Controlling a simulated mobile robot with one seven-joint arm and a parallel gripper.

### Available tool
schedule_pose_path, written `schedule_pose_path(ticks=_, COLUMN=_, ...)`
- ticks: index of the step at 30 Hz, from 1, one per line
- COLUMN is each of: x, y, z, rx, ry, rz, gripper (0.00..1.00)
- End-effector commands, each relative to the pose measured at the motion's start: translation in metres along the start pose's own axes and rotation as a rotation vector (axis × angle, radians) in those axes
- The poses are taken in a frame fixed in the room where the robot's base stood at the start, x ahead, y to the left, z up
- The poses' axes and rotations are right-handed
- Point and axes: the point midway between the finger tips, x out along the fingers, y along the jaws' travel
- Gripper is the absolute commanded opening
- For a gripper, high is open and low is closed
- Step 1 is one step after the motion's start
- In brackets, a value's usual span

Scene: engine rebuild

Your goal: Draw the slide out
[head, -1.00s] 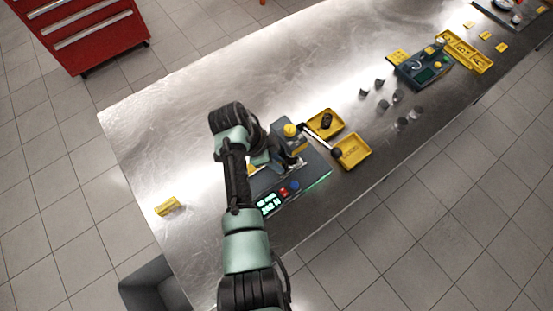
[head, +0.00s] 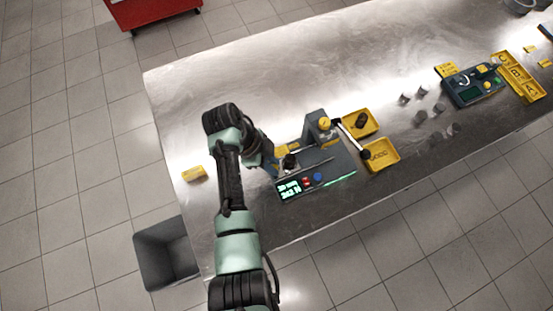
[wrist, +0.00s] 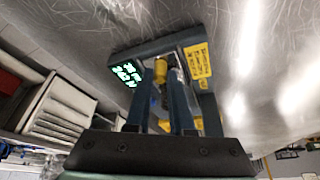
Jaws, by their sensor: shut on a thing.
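A dark press fixture (head: 335,172) with a lit screen (head: 289,189) stands on the metal bench. A dark round part (head: 289,161) and a pale rail lie on its left side, by my gripper (head: 273,166). In the wrist view, my gripper (wrist: 167,98) has its two fingers on either side of a yellow, knob-like part (wrist: 160,70) of the fixture, shut on it. I take this for the slide's handle, but its link to the slide is hidden.
Two yellow trays (head: 382,154) stand right of the fixture, near its lever (head: 350,138). A yellow block (head: 194,173) lies on the bench to the left. Grey cups and a dark station (head: 470,88) stand farther right. Bare bench lies behind the fixture; a grey bin (head: 166,252) stands on the floor.

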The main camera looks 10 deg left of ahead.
Motion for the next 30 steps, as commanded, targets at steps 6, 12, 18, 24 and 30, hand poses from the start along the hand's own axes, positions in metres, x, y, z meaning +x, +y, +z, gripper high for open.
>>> schedule_pose_path(ticks=6, x=-0.001, y=0.001, z=0.003, rx=-0.005, ry=-0.005, rz=0.002, gripper=0.51)
schedule_pose_path(ticks=12, x=0.0, y=0.001, z=0.002, rx=-0.004, ry=-0.004, rz=0.003, gripper=0.51)
schedule_pose_path(ticks=18, x=-0.008, y=0.0, z=0.002, rx=-0.003, ry=-0.004, rz=-0.001, gripper=0.51)
schedule_pose_path(ticks=24, x=-0.043, y=-0.001, z=0.003, rx=-0.004, ry=-0.005, rz=-0.006, gripper=0.51)
schedule_pose_path(ticks=30, x=-0.09, y=-0.001, z=0.004, rx=-0.004, ry=-0.007, rz=-0.005, gripper=0.51)
